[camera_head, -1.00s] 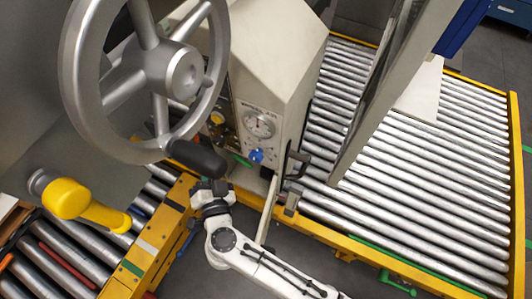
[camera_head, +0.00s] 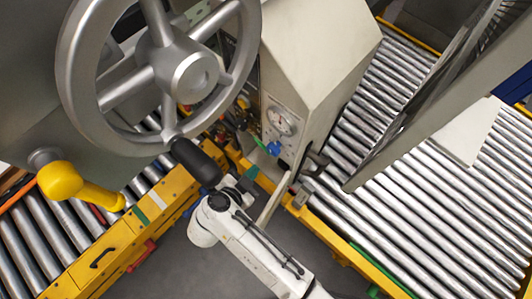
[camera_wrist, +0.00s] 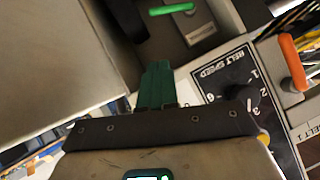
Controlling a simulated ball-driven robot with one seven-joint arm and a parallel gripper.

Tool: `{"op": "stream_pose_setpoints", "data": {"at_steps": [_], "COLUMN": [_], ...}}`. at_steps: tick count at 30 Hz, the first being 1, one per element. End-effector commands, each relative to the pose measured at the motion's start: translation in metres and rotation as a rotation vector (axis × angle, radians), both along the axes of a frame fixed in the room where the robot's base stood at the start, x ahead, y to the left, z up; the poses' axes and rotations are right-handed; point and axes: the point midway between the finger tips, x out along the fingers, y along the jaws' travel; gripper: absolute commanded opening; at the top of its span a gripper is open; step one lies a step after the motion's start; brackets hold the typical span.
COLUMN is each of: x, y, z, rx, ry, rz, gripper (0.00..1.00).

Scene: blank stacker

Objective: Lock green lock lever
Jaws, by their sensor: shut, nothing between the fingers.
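A bright green lever (camera_wrist: 172,9) shows at the top of the wrist view, lying roughly across the picture on a dark plate. A small green bar (camera_head: 259,143) by the machine's dial panel in the head view looks like the same lever. My gripper (camera_wrist: 157,68) has dark teal fingers that are shut together and empty. The fingertips are below the lever in the wrist view, with a visible gap between them. In the head view my gripper (camera_head: 249,175) is below the panel, partly behind the handwheel's black grip.
A large grey handwheel (camera_head: 71,82) with a black grip (camera_head: 196,162) stands close to my arm. A belt speed dial (camera_wrist: 236,77) and an orange lever (camera_wrist: 292,62) are right of my fingers. Roller conveyors (camera_head: 440,215) lie on both sides, with open floor between.

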Motion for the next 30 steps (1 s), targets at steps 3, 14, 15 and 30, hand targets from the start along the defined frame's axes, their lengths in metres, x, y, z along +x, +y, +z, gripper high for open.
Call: {"op": "stream_pose_setpoints", "data": {"at_steps": [3,14,15,30], "x": [0.006,0.056,0.062,0.091], "y": [-0.003,-0.027,-0.030,-0.031], "z": [-0.004,-0.039,-0.043,-0.088], "rx": [-0.001,-0.001,0.000,0.000], "ry": [-0.001,0.000,0.000,-0.002], "rz": [-0.003,-0.005,-0.004,0.000], "gripper": [0.00,0.00,0.00,0.00]}}
